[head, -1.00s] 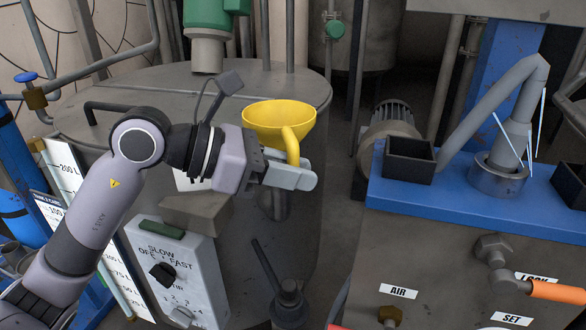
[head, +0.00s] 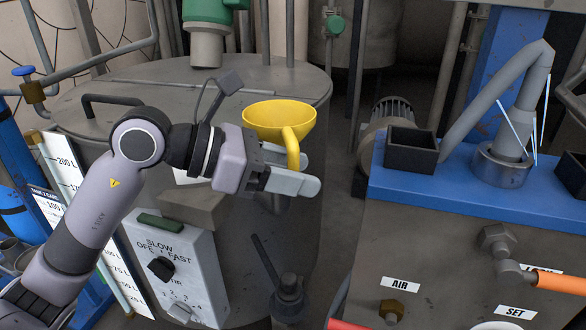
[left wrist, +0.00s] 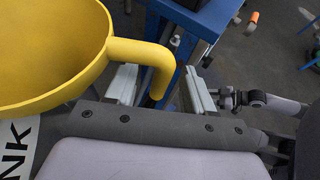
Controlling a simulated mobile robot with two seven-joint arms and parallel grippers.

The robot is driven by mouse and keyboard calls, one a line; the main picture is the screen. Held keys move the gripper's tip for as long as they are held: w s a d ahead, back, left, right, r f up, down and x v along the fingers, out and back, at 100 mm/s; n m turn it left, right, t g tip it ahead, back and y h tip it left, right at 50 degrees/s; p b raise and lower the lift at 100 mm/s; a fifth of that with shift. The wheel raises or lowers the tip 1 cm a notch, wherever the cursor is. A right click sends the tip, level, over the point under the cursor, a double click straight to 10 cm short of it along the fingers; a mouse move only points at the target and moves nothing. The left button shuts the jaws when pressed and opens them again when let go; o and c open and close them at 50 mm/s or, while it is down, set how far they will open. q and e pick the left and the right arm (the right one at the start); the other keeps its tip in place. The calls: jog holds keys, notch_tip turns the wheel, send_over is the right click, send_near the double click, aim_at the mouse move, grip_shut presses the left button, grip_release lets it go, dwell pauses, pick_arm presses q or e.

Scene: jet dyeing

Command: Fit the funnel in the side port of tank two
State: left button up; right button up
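The yellow funnel (head: 279,117) stands upright at the right side of the grey tank (head: 150,85). It fills the left of the left wrist view (left wrist: 45,50). My left gripper (head: 300,178) is at the funnel's handle, its fingers parted around it. In the left wrist view the handle (left wrist: 160,70) hangs between the two fingers (left wrist: 160,88), with a gap on each side.
A control box (head: 175,265) with a SLOW/OFF/FAST knob is below my left wrist. A valve with a lever (head: 287,295) is below the funnel. A blue-topped machine (head: 450,200) with a dark open box (head: 411,150) stands to the right. A floor gap lies between.

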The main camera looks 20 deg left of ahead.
pick_arm(q)
jog(key=v, duration=0.7)
dwell(0.4)
jog(key=shift+s, duration=0.1)
